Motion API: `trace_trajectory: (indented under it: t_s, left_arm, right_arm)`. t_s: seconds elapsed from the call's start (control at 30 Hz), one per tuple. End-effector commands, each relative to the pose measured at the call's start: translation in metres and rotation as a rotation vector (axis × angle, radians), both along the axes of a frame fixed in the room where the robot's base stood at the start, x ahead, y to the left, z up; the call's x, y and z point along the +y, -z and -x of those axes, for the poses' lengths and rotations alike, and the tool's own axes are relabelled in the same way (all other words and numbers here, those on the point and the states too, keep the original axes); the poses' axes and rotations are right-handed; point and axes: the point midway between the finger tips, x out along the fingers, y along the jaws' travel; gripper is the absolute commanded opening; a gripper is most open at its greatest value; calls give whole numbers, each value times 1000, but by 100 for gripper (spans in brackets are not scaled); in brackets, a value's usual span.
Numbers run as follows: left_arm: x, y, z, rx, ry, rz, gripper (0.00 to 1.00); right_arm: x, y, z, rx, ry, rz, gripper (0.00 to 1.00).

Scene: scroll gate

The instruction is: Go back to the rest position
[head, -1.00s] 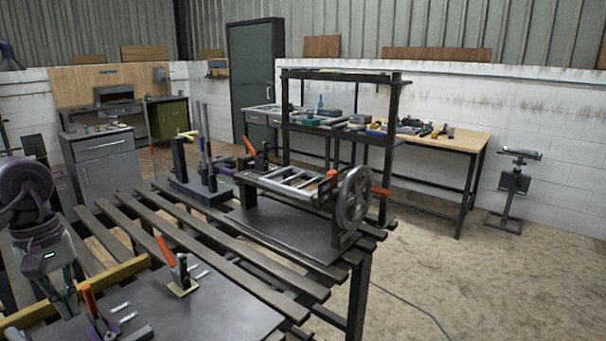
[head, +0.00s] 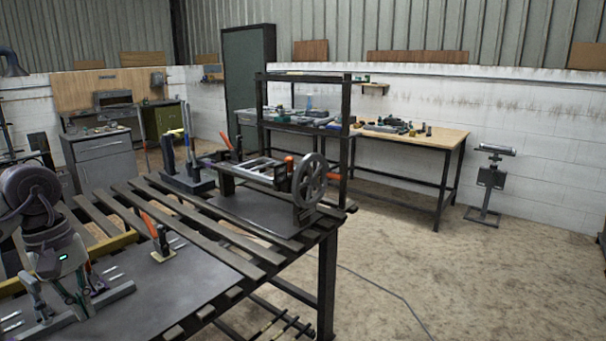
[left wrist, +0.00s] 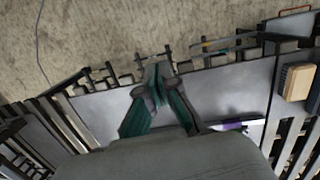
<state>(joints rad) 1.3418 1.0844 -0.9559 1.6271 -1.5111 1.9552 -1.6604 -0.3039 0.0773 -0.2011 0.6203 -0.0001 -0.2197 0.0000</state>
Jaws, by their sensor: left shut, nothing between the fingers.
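My left gripper (head: 60,298) hangs at the lower left of the head view, above the near dark plate (head: 195,283) on the slatted bench. In the left wrist view its two green-and-grey fingers come together at the tips (left wrist: 157,75), shut with nothing between them. My right gripper is in neither view. The gate frame with a handwheel (head: 309,181) stands on the far plate of the bench, apart from my left gripper. An orange-handled clamp (head: 161,243) stands upright on the near plate, right of the gripper.
The slatted bench (head: 215,238) fills the lower left. A dark shelf rack (head: 346,150) and a wood-topped workbench (head: 445,138) stand behind. The floor (head: 450,275) at right is open, apart from a cable. A wooden-backed brush (left wrist: 297,82) lies at right in the wrist view.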

Motion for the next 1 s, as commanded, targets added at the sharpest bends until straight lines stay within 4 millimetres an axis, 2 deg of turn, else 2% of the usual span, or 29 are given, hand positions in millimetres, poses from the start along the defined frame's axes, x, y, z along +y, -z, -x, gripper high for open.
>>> trace_trajectory:
  t_s: [0.17,0.33,0.53,0.67,0.73,0.77,0.83,0.93,1.0]
  left_arm:
    - [-25,17,-12,18,-49,111,0]
    - [-61,39,-28,57,-142,279,0]
    - [-126,75,-55,189,-380,605,0]
    - [-177,111,-86,411,-725,939,0]
    - [-194,143,-109,599,-1013,1140,0]
    - [-196,160,-118,690,-1153,1220,0]
    - [-191,209,-135,905,-1495,1379,0]
    - [-170,281,-139,1144,-1902,1507,0]
    - [-155,332,-130,1276,-2151,1553,0]
  right_arm:
    - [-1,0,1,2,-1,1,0]
    - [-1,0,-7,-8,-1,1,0]
    - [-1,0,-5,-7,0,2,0]
    - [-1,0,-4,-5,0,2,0]
    - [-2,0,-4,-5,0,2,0]
    - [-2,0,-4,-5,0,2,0]
    - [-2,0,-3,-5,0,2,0]
    - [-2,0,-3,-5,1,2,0]
    - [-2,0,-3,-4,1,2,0]
